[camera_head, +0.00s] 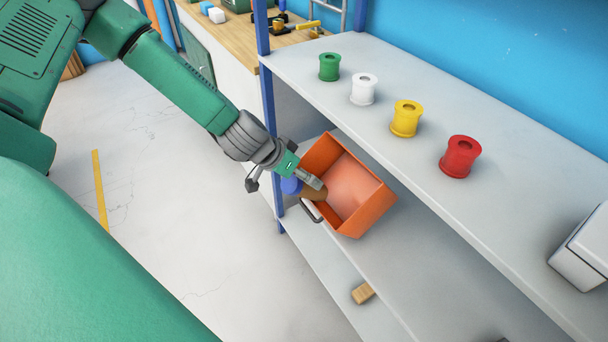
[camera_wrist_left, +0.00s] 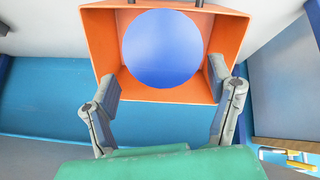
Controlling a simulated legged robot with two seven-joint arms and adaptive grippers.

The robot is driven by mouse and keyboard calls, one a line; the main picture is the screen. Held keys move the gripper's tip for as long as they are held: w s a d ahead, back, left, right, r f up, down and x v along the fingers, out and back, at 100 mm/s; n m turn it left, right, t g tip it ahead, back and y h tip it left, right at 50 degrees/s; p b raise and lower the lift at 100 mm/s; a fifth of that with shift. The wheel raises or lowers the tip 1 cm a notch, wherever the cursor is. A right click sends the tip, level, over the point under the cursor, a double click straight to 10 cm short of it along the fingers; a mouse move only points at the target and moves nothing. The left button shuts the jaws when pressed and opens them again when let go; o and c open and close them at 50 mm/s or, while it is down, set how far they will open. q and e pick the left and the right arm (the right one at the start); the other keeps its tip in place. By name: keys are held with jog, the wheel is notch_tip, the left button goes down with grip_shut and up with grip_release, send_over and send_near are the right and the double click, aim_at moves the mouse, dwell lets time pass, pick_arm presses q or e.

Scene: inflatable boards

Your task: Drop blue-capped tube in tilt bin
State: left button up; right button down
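The tube shows in the head view as a brown body (camera_head: 314,194) with a blue cap (camera_head: 291,186) at its left end. It lies at the near left edge of the orange tilt bin (camera_head: 371,207). My left gripper (camera_head: 308,180) is there too, its fingers around the tube. In the left wrist view the blue cap (camera_wrist_left: 161,48) faces the camera and hides the tube's body. It sits between the spread fingers (camera_wrist_left: 164,85), with a narrow gap on each side. The bin (camera_wrist_left: 99,45) is right behind the cap. My right gripper is not seen.
The bin stands on the shelf unit's middle shelf, under the upper shelf (camera_head: 300,60). Green (camera_head: 329,67), white (camera_head: 363,89), yellow (camera_head: 406,118) and red (camera_head: 460,157) spools stand above. A blue post (camera_head: 267,100) rises close to my left arm. A wooden block (camera_head: 362,293) lies lower down.

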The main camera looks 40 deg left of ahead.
pick_arm(q)
jog(key=shift+a+f, duration=0.1)
jog(key=shift+a, duration=0.05)
jog(key=shift+s+r, duration=0.15)
jog(key=shift+r, duration=0.3)
jog(key=v, duration=1.1)
jog(key=shift+a, duration=0.15)
jog(key=shift+a+f, duration=0.1)
jog(key=shift+f, duration=0.05)
jog(key=shift+s, duration=0.1)
dwell(0.3)
